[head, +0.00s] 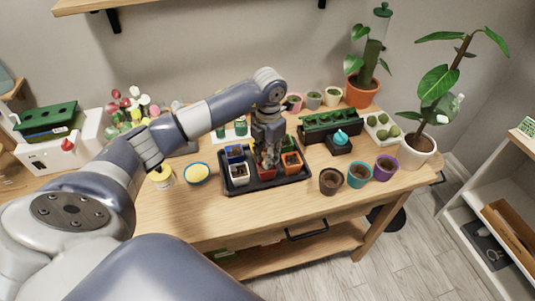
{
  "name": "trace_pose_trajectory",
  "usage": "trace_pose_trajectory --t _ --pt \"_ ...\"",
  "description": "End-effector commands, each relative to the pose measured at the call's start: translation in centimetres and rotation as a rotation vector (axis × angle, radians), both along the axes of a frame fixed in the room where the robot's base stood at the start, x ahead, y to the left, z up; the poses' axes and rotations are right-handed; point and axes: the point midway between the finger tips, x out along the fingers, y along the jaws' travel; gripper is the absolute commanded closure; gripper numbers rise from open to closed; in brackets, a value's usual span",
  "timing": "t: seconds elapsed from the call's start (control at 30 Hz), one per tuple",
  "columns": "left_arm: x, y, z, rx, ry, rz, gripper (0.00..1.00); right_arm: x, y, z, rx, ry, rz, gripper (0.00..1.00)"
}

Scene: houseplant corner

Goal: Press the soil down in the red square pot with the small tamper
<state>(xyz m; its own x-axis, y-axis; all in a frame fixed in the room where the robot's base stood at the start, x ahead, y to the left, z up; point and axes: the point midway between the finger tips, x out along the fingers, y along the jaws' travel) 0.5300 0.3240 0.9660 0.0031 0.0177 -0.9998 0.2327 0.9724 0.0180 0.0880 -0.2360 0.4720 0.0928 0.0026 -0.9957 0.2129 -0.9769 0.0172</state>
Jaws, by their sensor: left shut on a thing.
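The red square pot (267,174) stands in the front middle of a black tray (283,184), between a white square pot and an orange one. My left gripper (268,158) points down right over the red pot and is shut on the small tamper, which is mostly hidden by the fingers. The soil in the red pot is also hidden, so I cannot tell whether the tamper touches it. My right gripper is not in view.
The tray also holds a blue pot (234,153), a white pot (239,174) and an orange pot (292,163). Brown (331,182), teal (359,176) and purple (385,168) round pots stand right. The front table strip is clear.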

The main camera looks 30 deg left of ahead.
Motion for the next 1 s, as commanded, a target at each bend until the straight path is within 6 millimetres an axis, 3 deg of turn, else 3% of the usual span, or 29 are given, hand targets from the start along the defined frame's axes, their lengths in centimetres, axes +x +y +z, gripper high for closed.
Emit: trace_pose_trajectory --t 1.0 --pt "0.0 0.02 -0.86 0.0 0.0 0.001 0.97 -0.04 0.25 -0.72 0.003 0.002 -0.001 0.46"
